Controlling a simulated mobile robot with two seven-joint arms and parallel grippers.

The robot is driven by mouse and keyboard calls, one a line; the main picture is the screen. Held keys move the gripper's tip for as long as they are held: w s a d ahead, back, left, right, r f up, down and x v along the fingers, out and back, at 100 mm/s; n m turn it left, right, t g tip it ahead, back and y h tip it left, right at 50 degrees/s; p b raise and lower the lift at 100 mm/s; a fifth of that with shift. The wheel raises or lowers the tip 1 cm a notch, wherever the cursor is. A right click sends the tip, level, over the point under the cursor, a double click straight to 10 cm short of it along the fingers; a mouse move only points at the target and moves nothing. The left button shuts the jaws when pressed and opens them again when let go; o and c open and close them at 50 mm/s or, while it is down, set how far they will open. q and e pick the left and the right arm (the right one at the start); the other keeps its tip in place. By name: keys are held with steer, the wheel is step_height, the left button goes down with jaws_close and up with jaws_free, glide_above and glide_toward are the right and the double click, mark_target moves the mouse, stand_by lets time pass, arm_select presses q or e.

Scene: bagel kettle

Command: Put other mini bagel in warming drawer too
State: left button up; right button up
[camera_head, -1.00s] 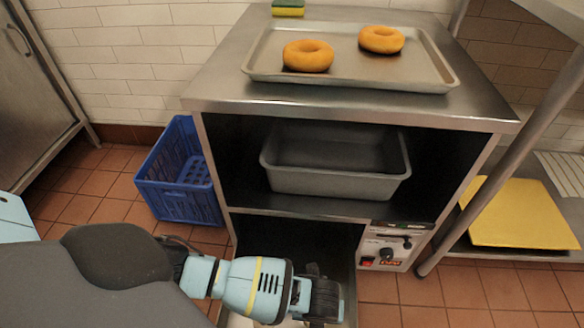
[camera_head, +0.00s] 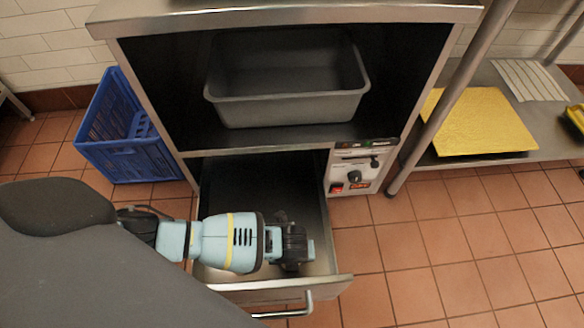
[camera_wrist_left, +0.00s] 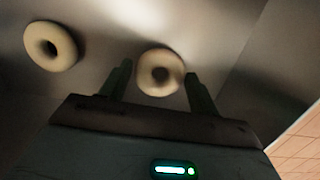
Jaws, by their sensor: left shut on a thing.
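The warming drawer (camera_head: 325,235) is pulled open at the bottom of the steel cabinet. My left gripper (camera_head: 295,245) is over or inside it, with the fingers hidden from the head view. In the left wrist view, a pale mini bagel (camera_wrist_left: 160,58) sits between the two fingers of my left gripper (camera_wrist_left: 158,82), which is shut on it. Another mini bagel (camera_wrist_left: 70,47) lies to the left on the grey drawer floor, apart from the fingers. How high the held bagel is above the floor is hard to tell. My right gripper is not in view.
A grey pan (camera_head: 290,110) stands on the cabinet shelf above the drawer. The control panel (camera_head: 353,178) is right of the drawer. A blue crate (camera_head: 125,155) stands left on the floor. A yellow board (camera_head: 475,125) lies on the right shelf. Tiled floor at right is clear.

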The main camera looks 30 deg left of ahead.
arm_select(q)
steer(key=shift+f, duration=0.65)
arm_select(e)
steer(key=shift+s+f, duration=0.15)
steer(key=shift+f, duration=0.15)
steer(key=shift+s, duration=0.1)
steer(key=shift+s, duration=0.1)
arm_select(q)
steer(key=shift+f, duration=0.15)
steer(key=o, duration=1)
steer(key=shift+c, duration=0.2)
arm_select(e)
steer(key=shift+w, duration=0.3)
